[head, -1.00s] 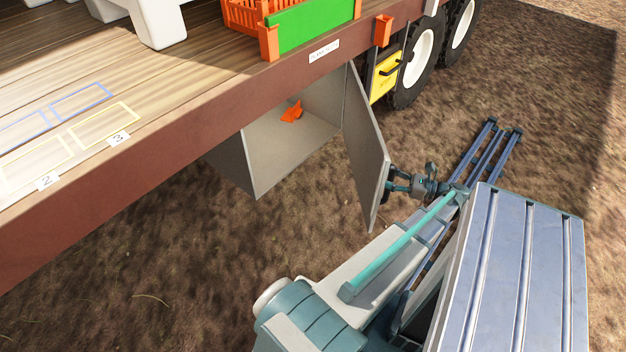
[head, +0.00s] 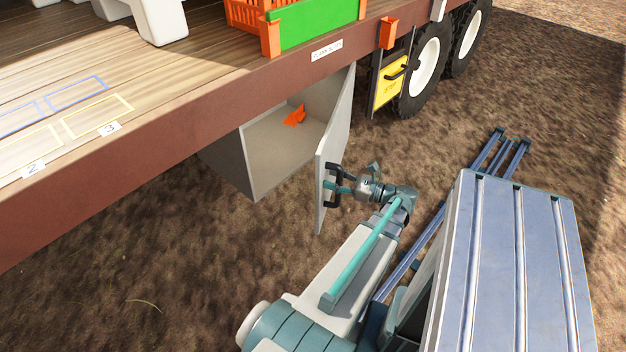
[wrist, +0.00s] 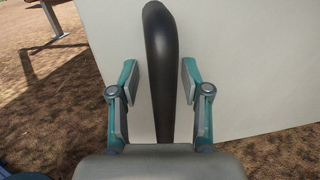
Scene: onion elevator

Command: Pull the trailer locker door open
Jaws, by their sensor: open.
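The pale grey trailer locker door (head: 335,150) hangs partly open below the deck edge. Part of the locker interior (head: 275,140) shows to its left. The dark curved handle (head: 333,199) is on the door's outer face. My gripper (head: 332,186) is at the handle, coming from the right. In the wrist view my gripper (wrist: 160,88) is open, with one finger on each side of the black handle (wrist: 158,60). Gaps show between the fingers and the handle. The pale door panel (wrist: 240,75) fills the background there.
A small orange object (head: 296,116) is inside the locker. A yellow box (head: 391,82) and wheels (head: 424,68) are right of the locker. A green and orange crate (head: 315,22) stands on the wooden deck (head: 190,65). Bare ground lies below the locker.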

